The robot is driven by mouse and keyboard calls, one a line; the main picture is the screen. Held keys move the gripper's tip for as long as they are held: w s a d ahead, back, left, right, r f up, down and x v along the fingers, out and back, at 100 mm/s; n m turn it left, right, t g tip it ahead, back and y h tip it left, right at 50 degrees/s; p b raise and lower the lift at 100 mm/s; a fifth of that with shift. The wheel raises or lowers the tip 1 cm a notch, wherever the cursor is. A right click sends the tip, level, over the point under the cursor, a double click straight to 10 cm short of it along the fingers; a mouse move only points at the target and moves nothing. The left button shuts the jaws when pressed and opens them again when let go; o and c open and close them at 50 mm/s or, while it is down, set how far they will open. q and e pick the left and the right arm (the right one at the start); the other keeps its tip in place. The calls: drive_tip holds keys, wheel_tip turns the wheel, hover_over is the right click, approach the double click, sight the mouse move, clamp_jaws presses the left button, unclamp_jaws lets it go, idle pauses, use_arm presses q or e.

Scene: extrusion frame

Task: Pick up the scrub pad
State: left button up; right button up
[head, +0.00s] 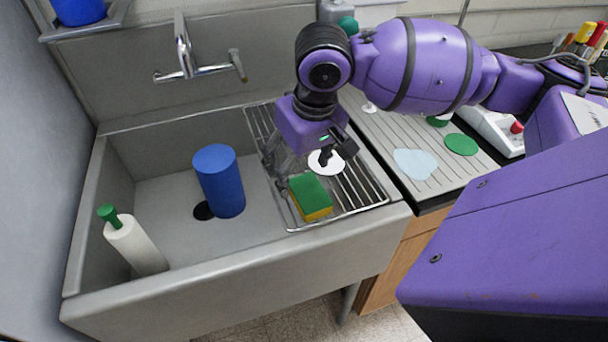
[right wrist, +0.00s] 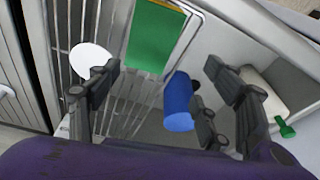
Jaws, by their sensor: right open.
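The scrub pad (head: 310,196), green on top with a yellow underside, lies on the wire rack at the right part of the sink. It also shows in the right wrist view (right wrist: 156,36), at the top, beyond the fingertips. My right gripper (head: 304,166) is above the rack, just behind the pad in the head view. Its fingers are spread, and they show at both sides of the right wrist view (right wrist: 161,68) with nothing held between them. The pad is apart from the fingers. My left gripper is in neither view.
The wire rack (head: 374,190) also carries a white disc (head: 326,162). A blue cylinder (head: 219,181) and a white bottle with a green cap (head: 134,246) stand in the sink (head: 245,262). A ribbed drainboard (head: 405,136) lies to the right. A faucet (head: 186,60) is behind.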

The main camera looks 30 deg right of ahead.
sight(309, 191)
drive_tip(key=shift+s+d+f+m+g, duration=0.2)
drive_tip(key=shift+s+d+m+g, duration=0.2)
drive_tip(key=shift+s+d+m, duration=0.1)
drive_tip(key=shift+s+f, duration=0.15)
drive_tip(key=shift+s+a+f, duration=0.2)
drive_tip(key=shift+f, duration=0.15)
drive_tip(key=shift+s+a+f, duration=0.15)
drive_tip(key=shift+f, duration=0.2)
drive_tip(key=shift+w+f, duration=0.1)
drive_tip(key=shift+f, duration=0.25)
drive_tip(key=f, duration=0.3)
drive_tip(key=d+f+b, duration=0.1)
drive_tip(key=shift+w+d+f, duration=0.1)
drive_tip(key=shift+w+f, duration=0.15)
drive_tip(key=shift+w, duration=0.15)
drive_tip(key=shift+f, duration=0.2)
drive_tip(key=shift+w, duration=0.15)
drive_tip(key=c, duration=0.8)
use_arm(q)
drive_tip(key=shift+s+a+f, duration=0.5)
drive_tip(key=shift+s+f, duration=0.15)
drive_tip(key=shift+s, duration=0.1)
use_arm(e)
drive_tip(key=shift+c, duration=1.2)
